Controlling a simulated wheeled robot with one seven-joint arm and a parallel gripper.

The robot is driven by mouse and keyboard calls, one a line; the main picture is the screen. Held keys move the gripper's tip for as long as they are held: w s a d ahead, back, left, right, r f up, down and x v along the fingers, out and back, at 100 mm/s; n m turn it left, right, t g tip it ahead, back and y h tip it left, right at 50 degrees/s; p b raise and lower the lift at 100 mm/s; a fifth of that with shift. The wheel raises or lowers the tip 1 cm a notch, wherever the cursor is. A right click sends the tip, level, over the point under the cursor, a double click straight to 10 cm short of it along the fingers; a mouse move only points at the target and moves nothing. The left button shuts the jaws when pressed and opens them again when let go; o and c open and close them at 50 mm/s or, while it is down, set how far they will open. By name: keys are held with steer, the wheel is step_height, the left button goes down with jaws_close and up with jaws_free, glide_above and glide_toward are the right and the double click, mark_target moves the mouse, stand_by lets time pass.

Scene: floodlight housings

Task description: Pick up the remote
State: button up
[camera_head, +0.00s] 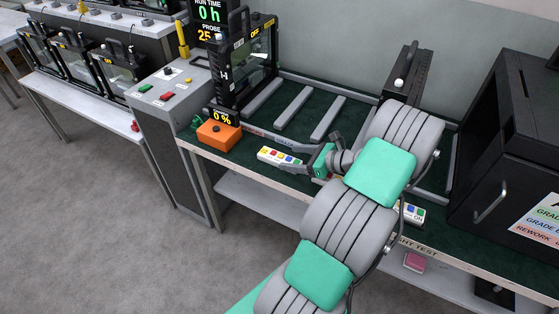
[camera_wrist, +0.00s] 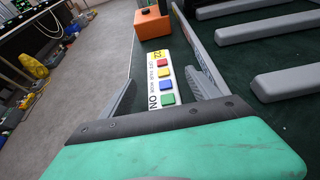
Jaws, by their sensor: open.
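A white remote (camera_head: 280,157) with coloured buttons lies at the front edge of the dark green bench top (camera_head: 285,95). My gripper (camera_head: 300,160) is open at the right end of the remote in the head view. In the wrist view a finger shows on each side of it, and my palm hides its near end. A second white strip with coloured buttons (camera_head: 413,213) lies farther right, partly behind my arm.
An orange box (camera_head: 218,134) with a black knob stands just beyond the remote's far end; it also shows in the wrist view (camera_wrist: 151,22). Grey bars (camera_head: 295,112) lie behind. A black cabinet (camera_head: 510,150) stands at right, and a glass-fronted housing (camera_head: 245,65) at back left.

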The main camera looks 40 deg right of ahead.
mark_target(280, 157)
steer(key=x, duration=0.3)
steer(key=shift+w+a+f, duration=0.15)
steer(key=shift+w+f, duration=0.05)
steer(key=shift+w, duration=0.1)
steer(key=c, duration=1.5)
steer(key=shift+c, duration=0.2)
